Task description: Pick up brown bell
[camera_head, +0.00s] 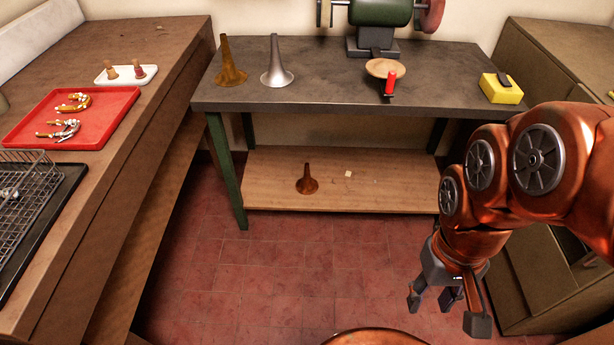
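A brown-gold horn bell (230,68) stands flared end down on the dark workbench top (330,95), near its left end. A smaller red-brown bell (307,184) stands flared end down on the wooden lower shelf (385,185) of the same bench. A silver bell (276,70) stands on the top, just right of the brown-gold one. My gripper (445,308) hangs at the lower right, fingers pointing down and spread apart. It is open, appears empty, and is well away from all three bells.
On the bench top are a green grinder (378,14), a round wooden dish (384,68), a red-handled tool (390,84) and a yellow block (500,90). The left counter holds a red tray (100,98) and a wire rack (30,185). Red tile floor (265,275) before the bench is clear.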

